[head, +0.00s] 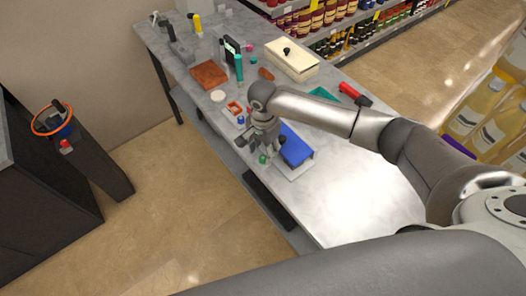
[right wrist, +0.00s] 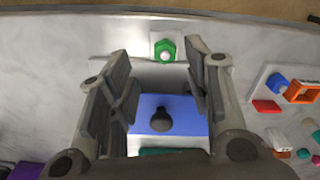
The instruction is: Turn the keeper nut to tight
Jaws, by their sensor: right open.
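A green nut (right wrist: 165,49) with a pale round centre sits on a light plate, just beyond the fingertips in the right wrist view. It shows small in the head view (head: 262,159), close beside my right gripper. I take it for the keeper nut; how tight it sits cannot be told. A blue block (head: 295,147) stands by it on the same plate. In the right wrist view the blue block (right wrist: 180,122) has a dark round knob (right wrist: 161,120) on it. My right gripper (right wrist: 157,62) is open, its fingers apart and empty above the block. My left gripper is out of view.
Small red, orange and blue parts (right wrist: 284,88) sit on a panel to the right in the wrist view. A cream box (head: 291,62), a brown block (head: 209,75) and tools stand farther back. The marble worktop (head: 350,195) is clear at the front right.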

